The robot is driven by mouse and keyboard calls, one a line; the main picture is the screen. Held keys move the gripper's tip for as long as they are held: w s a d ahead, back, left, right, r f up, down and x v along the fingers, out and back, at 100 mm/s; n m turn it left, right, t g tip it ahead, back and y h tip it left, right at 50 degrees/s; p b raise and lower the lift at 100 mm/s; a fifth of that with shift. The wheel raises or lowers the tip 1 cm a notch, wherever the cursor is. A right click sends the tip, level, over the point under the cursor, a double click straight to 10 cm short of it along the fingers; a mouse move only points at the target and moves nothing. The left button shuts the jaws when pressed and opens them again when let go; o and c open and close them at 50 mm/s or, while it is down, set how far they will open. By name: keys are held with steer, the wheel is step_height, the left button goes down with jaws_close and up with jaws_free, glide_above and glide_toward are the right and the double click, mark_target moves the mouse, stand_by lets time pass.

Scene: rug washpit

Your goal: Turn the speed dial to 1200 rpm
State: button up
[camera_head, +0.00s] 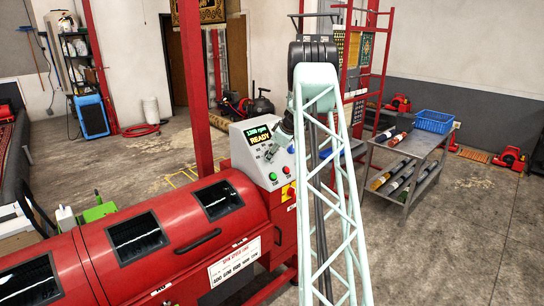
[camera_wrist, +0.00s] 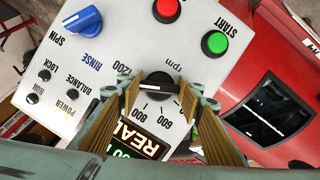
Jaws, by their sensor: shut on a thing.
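The speed dial (camera_wrist: 158,82) is a black knob with a white line, on the grey control panel (camera_wrist: 92,62). Printed numbers including 600, 800 and 1200 surround it. My gripper (camera_wrist: 160,92) is shut on the dial, one finger on each side, in the wrist view. The white line lies about level, across from finger to finger. In the head view my gripper (camera_head: 277,149) is at the panel's face and hides the dial. The lit display (camera_head: 259,135) appears to read 1200 rpm and READY there; in the wrist view it is partly covered.
The panel also has a green START button (camera_wrist: 215,43), a red button (camera_wrist: 166,9) and a blue knob (camera_wrist: 84,24). The red machine drum (camera_head: 150,240) extends left of the panel. A grey cart (camera_head: 407,152) stands to the right, with open floor around it.

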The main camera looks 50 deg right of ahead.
steer(key=shift+m+y+b, duration=0.4)
steer(key=shift+m+b, duration=0.25)
steer(key=shift+m, duration=0.75)
steer(key=o, duration=0.9)
steer(key=shift+s+r, duration=0.1)
steer(key=shift+v, duration=5.9)
